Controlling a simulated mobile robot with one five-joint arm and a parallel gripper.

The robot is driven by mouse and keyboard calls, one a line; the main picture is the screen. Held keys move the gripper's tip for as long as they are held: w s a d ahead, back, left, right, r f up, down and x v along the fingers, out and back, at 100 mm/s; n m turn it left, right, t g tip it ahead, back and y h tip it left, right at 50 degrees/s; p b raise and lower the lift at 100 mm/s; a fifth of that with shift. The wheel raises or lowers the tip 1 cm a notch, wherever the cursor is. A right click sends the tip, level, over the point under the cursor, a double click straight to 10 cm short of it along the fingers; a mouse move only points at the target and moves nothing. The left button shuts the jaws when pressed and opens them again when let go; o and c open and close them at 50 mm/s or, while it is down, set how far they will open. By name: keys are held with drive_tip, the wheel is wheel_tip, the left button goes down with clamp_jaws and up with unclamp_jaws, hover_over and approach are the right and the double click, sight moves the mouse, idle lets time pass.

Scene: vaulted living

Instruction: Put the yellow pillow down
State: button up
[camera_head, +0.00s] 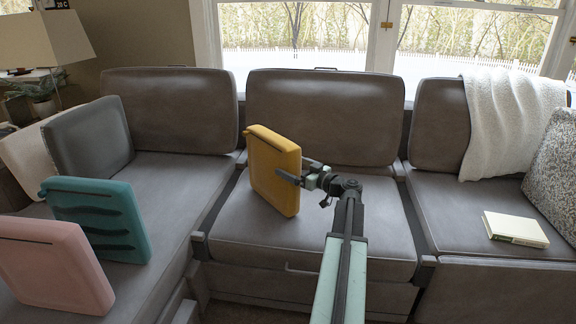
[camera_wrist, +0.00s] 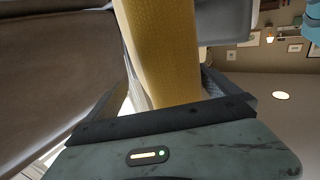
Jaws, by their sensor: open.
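The yellow pillow (camera_head: 272,170) stands upright, slightly tilted, on the middle seat of the grey sofa (camera_head: 345,240), with its lower edge on the cushion. My gripper (camera_head: 301,173) is at the pillow's right edge, with one finger in front of its face. In the wrist view the yellow pillow (camera_wrist: 165,50) rises between the two fingers. The jaws are open around its edge, and I cannot tell whether either finger touches it. The pillow's far side is hidden.
A teal pillow (camera_head: 98,217), a pink pillow (camera_head: 52,265) and a grey pillow (camera_head: 88,138) stand on the left section. A book (camera_head: 515,229), a white throw (camera_head: 508,122) and a speckled pillow (camera_head: 556,170) are on the right section. The middle seat is otherwise clear.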

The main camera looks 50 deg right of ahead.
drive_tip(key=s, duration=0.8)
drive_tip(key=shift+s, duration=0.25)
